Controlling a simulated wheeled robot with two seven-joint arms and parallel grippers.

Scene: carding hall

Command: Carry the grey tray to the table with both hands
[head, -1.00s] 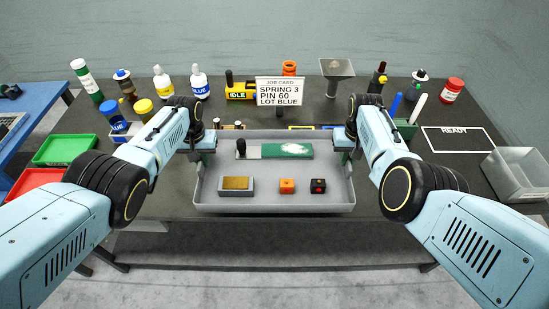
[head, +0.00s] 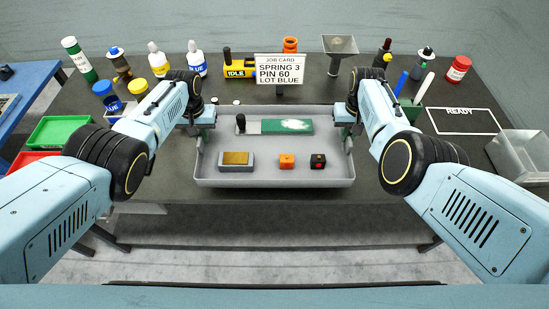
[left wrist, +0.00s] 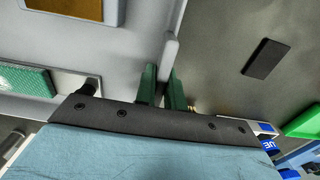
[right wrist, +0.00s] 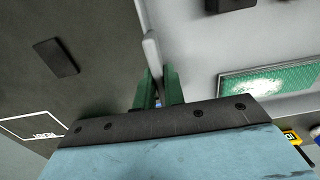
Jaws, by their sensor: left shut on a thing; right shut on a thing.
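The grey tray (head: 275,182) is in the middle of the head view, over the dark table (head: 400,212), looking level. I cannot tell whether it touches the tabletop. My left gripper (head: 203,133) is shut on its left wall and my right gripper (head: 343,128) on its right wall. The left wrist view shows green fingers (left wrist: 163,95) around the tray's rim (left wrist: 172,45); the right wrist view shows fingers (right wrist: 157,95) on the opposite rim (right wrist: 150,50).
Bottles, a job card (head: 279,70), a yellow tool (head: 238,68) and a funnel stand (head: 338,50) line the back. A green bin (head: 62,132) and a red one (head: 35,158) are left.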

